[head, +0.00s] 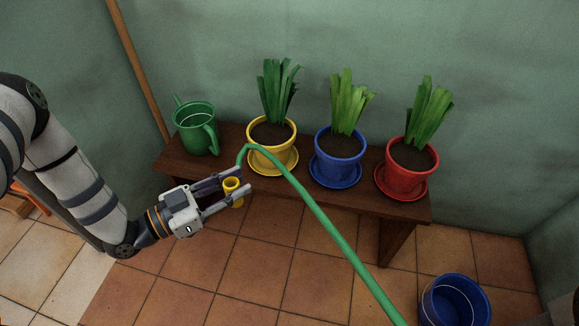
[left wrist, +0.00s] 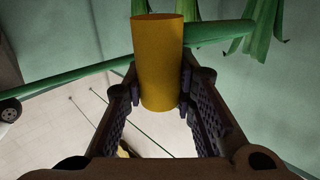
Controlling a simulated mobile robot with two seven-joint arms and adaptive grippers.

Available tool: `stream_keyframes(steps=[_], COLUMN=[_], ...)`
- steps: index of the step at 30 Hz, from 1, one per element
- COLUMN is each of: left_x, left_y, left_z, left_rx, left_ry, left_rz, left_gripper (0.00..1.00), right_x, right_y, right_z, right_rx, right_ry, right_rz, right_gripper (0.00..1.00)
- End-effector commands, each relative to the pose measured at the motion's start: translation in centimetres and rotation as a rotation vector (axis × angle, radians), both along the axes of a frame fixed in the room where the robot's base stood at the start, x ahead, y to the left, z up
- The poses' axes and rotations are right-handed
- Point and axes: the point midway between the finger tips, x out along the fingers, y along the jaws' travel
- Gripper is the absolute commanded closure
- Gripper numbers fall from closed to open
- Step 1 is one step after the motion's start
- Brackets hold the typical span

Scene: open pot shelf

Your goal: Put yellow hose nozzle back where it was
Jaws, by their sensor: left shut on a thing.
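The yellow hose nozzle (head: 232,187) is a small yellow cylinder. My left gripper (head: 243,180) is shut on it, in front of the bench's front edge. In the left wrist view the nozzle (left wrist: 158,62) stands between the two fingers of the left gripper (left wrist: 160,85). The green hose (head: 318,215) rises from the bottom right, bends over in front of the yellow pot and comes down towards the nozzle. The gripper and nozzle hide where it ends. In the left wrist view the hose (left wrist: 75,77) passes behind the nozzle. My right gripper is not in view.
A brown wooden bench (head: 345,197) carries a green watering can (head: 195,128), a yellow pot (head: 272,142), a blue pot (head: 338,158) and a red pot (head: 407,167), each planted. A blue bucket (head: 454,302) stands on the tiled floor at bottom right. A wooden pole (head: 138,67) leans behind.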

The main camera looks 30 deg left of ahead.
Motion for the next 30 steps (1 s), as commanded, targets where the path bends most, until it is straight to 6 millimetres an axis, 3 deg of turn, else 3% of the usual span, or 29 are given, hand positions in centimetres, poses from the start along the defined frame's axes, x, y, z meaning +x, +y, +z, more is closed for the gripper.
stream_keyframes(steps=[1,3,7,12,17,19,30], left_x=[-0.1,0.3,1.0,1.3,1.5,2.5,13.8], left_y=[1.5,3.8,8.4,12.9,14.8,15.0,14.5], left_z=[-4.1,-6.8,-11.4,-15.0,-16.0,-15.9,-16.0], left_rx=[0.003,0.003,0.006,0.005,0.002,0.0,-0.001], left_ry=[0.018,0.014,0.01,0.006,-0.001,-0.006,-0.003], left_rz=[0.051,0.13,0.276,0.415,0.473,0.479,0.479], left_gripper=[1.0,1.0,1.0,1.0,1.0,1.0,1.0], right_x=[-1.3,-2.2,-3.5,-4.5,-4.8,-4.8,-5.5], right_y=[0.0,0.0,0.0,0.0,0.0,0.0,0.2], right_z=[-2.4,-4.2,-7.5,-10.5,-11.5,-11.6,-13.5], right_rx=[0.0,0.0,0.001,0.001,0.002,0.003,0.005], right_ry=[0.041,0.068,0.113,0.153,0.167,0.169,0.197], right_rz=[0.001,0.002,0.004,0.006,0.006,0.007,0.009], right_gripper=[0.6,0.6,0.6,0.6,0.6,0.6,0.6])
